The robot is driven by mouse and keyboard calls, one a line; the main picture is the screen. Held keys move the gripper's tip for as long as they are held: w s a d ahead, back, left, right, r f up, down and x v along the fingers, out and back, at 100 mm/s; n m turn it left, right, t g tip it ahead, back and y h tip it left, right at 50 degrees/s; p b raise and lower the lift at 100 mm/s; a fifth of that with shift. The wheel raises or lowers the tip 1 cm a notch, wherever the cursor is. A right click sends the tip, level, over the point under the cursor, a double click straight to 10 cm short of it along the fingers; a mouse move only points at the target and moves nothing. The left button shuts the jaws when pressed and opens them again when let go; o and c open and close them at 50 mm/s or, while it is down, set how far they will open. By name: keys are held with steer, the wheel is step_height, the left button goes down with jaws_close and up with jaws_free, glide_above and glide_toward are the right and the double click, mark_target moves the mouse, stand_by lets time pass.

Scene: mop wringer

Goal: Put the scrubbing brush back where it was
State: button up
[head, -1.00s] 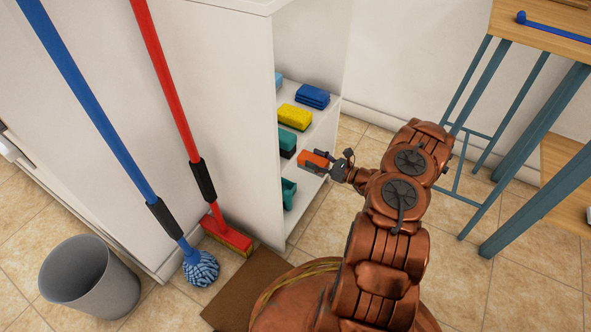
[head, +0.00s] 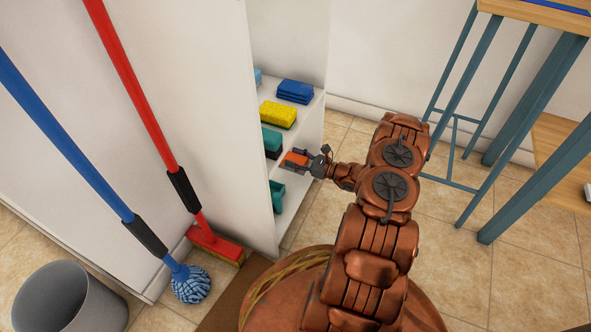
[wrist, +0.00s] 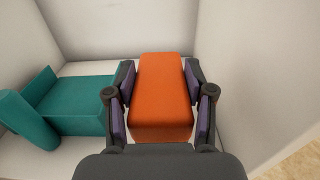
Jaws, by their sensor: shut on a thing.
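My gripper (head: 308,163) is shut on an orange block, the scrubbing brush (head: 294,159), at the open front of the white shelf unit (head: 309,124). In the wrist view the brush (wrist: 160,90) lies lengthwise between the two fingers (wrist: 165,105), which press on its long sides. White walls rise around it there, and a white shelf board (wrist: 82,158) lies below. I cannot tell whether its underside touches the board. A teal item (wrist: 75,100) with a rounded part lies left of the brush on that board, apart from it.
A yellow sponge (head: 278,114), blue cloths (head: 295,91) and a teal block (head: 272,141) sit on the shelf above. A blue mop (head: 190,284), red broom (head: 216,245) and grey bin (head: 70,300) stand left. A table with blue-grey legs (head: 505,140) stands right.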

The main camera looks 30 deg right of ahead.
steer(key=shift+f+b, duration=0.95)
steer(key=shift+f, duration=1.3)
steer(key=shift+f, duration=0.2)
steer(key=o, duration=1.3)
steer(key=shift+o, duration=0.2)
steer(key=shift+r, duration=0.15)
steer(key=shift+s+d+r+p, duration=0.15)
steer(key=shift+s+d+p, duration=0.05)
steer(key=shift+s+p, duration=0.1)
steer(key=p+v, duration=0.4)
steer(key=v, duration=0.7)
steer(key=shift+p, duration=0.4)
steer(key=shift+s+d, duration=0.15)
